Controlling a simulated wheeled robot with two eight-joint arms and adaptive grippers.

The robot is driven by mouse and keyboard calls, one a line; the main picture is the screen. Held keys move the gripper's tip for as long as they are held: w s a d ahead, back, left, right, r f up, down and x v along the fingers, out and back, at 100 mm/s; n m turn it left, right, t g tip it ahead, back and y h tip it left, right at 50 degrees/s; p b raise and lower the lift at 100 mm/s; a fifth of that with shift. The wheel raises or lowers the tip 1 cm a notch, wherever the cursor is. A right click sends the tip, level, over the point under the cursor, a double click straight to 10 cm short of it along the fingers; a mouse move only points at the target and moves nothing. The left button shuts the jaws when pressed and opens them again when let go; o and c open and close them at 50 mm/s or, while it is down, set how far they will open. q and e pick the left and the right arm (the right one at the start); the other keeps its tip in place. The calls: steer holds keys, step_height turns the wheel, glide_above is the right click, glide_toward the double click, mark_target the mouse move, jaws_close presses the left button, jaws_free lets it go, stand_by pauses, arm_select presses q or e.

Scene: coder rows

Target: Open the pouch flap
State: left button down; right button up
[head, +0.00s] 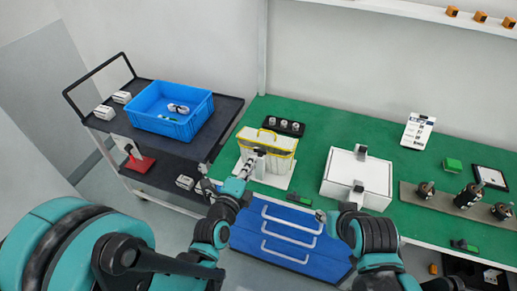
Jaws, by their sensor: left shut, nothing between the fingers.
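The pouch (284,143) is a cream box-like bag with yellow edging, standing upright on a white board at the left part of the green bench. Its flap appears to lie over the top, but I cannot tell whether it is fastened. My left gripper (254,161) is shut and empty at the pouch's front left side, with its tips close to the front face. I cannot tell whether they touch it. The gripper hides part of the front. My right gripper (324,215) is low at the bench's front edge, small and partly hidden by its own arm.
A white case (343,176) with dark clasps stands right of the pouch. A black tray (294,128) with white round pieces lies behind the pouch. A cart with a blue crate (145,113) stands left. Blue drawers (270,248) are below the bench. Dark fixtures (468,195) stand far right.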

mark_target(266, 142)
arm_select(q)
steer(key=b+x, duration=0.1)
steer(key=x, duration=1.2)
steer(key=shift+w+f+b, duration=0.15)
steer(key=shift+b, duration=0.15)
